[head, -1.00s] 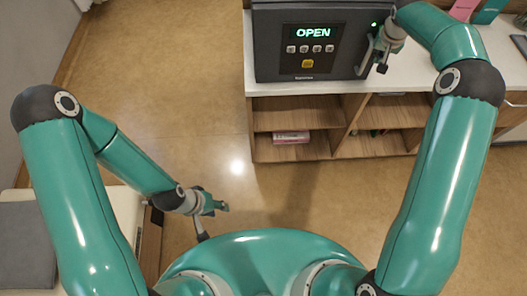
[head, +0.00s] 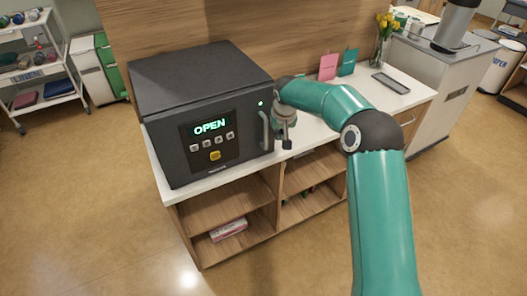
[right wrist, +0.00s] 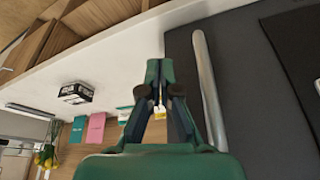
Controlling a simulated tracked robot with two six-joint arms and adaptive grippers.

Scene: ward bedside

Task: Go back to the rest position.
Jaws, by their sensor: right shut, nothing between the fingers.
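My right gripper (head: 287,143) is at the right front edge of the dark grey safe (head: 205,85), just right of its upright silver handle (head: 265,131). It is shut and empty. The safe's display reads OPEN in green; I cannot tell whether its door is slightly ajar. In the right wrist view the closed fingers (right wrist: 163,88) point away beside the handle (right wrist: 209,92), with a narrow gap between them and it. My left gripper is out of view.
The safe stands on a white-topped wooden shelf unit (head: 169,195). A linen cart (head: 48,77) stands far left. Floor is clear at front left.

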